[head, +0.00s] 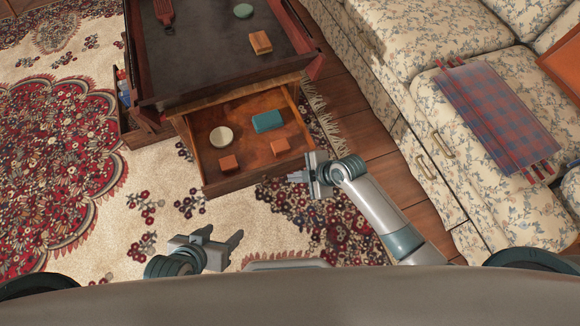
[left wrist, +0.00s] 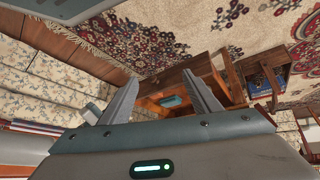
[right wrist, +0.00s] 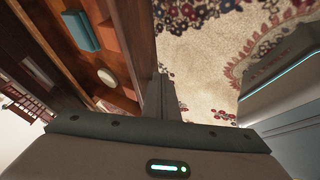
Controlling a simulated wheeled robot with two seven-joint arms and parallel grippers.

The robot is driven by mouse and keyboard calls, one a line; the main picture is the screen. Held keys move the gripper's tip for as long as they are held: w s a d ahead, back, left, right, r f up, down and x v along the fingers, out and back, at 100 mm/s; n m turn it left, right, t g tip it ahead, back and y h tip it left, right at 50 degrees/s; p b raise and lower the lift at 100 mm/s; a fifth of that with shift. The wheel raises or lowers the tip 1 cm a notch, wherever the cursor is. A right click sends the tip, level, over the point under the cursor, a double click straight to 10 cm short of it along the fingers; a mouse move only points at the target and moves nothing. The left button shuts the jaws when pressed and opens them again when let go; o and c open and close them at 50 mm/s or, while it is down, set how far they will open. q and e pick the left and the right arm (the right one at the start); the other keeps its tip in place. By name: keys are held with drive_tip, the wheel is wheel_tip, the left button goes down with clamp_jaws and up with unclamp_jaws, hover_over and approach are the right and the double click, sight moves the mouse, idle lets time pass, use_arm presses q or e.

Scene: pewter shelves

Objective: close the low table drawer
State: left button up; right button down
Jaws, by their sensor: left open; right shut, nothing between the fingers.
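The low table (head: 215,55) has a dark top and stands in the upper middle of the head view. Its wooden drawer (head: 258,177) is pulled out toward me. Inside lie a round cream item (head: 221,137), a teal box (head: 267,121) and two orange blocks. My right gripper (head: 296,177) is shut and empty, close to the front right corner of the drawer. In the right wrist view its fingers (right wrist: 160,92) are beside the drawer front (right wrist: 137,35); contact cannot be told. My left gripper (head: 236,246) is open and empty, low over the rug, apart from the drawer.
A floral sofa (head: 400,60) with a plaid cloth (head: 497,115) stands to the right. A side compartment (head: 122,95) with small items is at the table's left. A green round item and an orange block sit on the tabletop. Patterned rug (head: 130,210) is clear before the drawer.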

sight(281, 168)
drive_tip(key=w, duration=0.1)
drive_tip(key=w+a, duration=0.1)
drive_tip(key=w, duration=0.2)
drive_tip(key=shift+a+f, duration=0.2)
drive_tip(key=shift+a, duration=0.05)
use_arm(q)
drive_tip(key=shift+d+r, duration=0.15)
drive_tip(key=shift+d, duration=0.35)
drive_tip(key=shift+w, duration=0.1)
